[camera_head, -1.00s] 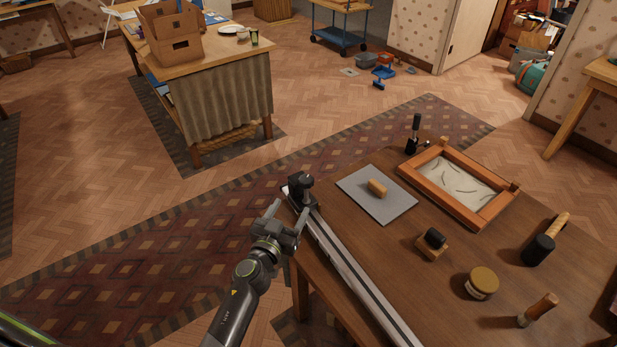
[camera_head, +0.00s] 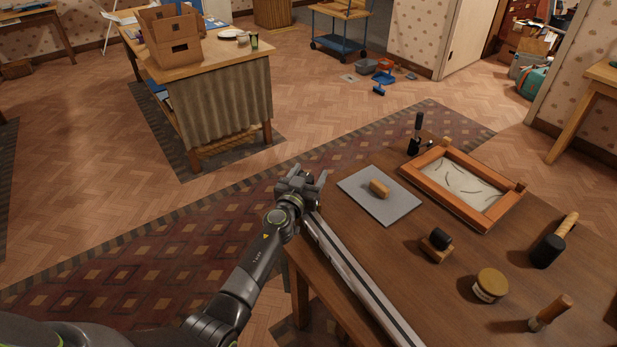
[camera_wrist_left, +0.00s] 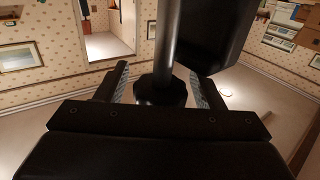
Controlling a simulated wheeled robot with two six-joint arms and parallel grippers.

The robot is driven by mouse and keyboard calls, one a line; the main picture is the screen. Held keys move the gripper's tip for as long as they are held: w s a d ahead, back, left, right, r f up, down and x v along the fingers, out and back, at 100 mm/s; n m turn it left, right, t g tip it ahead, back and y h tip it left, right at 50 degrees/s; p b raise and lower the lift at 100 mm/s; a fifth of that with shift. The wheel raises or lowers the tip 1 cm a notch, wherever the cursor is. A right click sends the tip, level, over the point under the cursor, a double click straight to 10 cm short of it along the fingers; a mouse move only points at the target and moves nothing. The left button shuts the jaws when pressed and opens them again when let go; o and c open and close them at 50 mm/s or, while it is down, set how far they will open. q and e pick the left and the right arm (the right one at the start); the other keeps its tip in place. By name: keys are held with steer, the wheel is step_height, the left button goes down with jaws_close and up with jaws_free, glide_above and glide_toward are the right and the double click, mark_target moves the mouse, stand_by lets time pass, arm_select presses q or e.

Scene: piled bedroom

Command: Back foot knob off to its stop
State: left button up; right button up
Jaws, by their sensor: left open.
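A long pale rail (camera_head: 352,273) with a dark edge lies along the left edge of the brown table. The black back foot at its far end is hidden behind my left gripper (camera_head: 303,182) in the head view. In the left wrist view a dark knob (camera_wrist_left: 161,95) on a metal shaft (camera_wrist_left: 164,42) sits between the two open fingers of my left gripper (camera_wrist_left: 163,88). A dark block (camera_wrist_left: 212,32) is beyond it. Gaps show beside the knob, so the fingers do not look closed on it. My right gripper is not in view.
On the table (camera_head: 390,247) are a grey mat (camera_head: 368,207) with a wooden block (camera_head: 379,188), a wood-framed tray (camera_head: 428,187), a small black-topped stamp (camera_head: 437,243), a jar (camera_head: 490,285), a mallet (camera_head: 549,249) and a wooden-handled tool (camera_head: 550,312).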

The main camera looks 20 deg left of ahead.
arm_select(q)
steer(key=c, duration=1)
